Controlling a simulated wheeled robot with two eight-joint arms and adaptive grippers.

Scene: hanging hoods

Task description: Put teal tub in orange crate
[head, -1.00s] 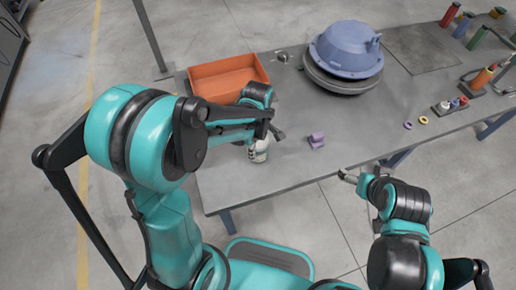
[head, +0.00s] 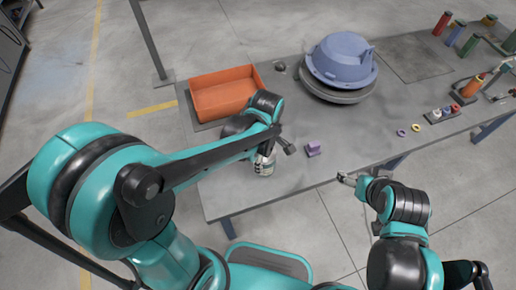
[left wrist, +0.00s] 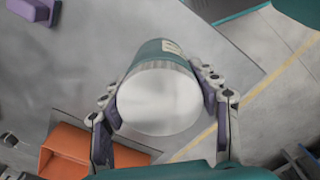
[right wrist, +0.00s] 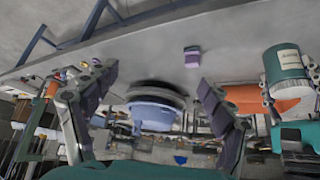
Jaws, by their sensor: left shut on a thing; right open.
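The teal tub (head: 264,164) with a white end shows small in the head view, partly hidden by my left gripper (head: 265,153). In the left wrist view the tub (left wrist: 160,98) sits between the two pads of my left gripper (left wrist: 163,110), which is shut on it. I cannot tell whether it clears the table. The orange crate (head: 226,94) stands on the table behind and left of the tub, seemingly empty. It also shows in the left wrist view (left wrist: 75,150). My right gripper (head: 347,179) is open and empty near the table's front edge.
A purple block (head: 313,149) lies on the table right of the tub. A large blue domed housing (head: 341,60) stands at the back. Small rings (head: 415,127) and several coloured cylinders are at the right. The table (head: 330,125) is clear around the block.

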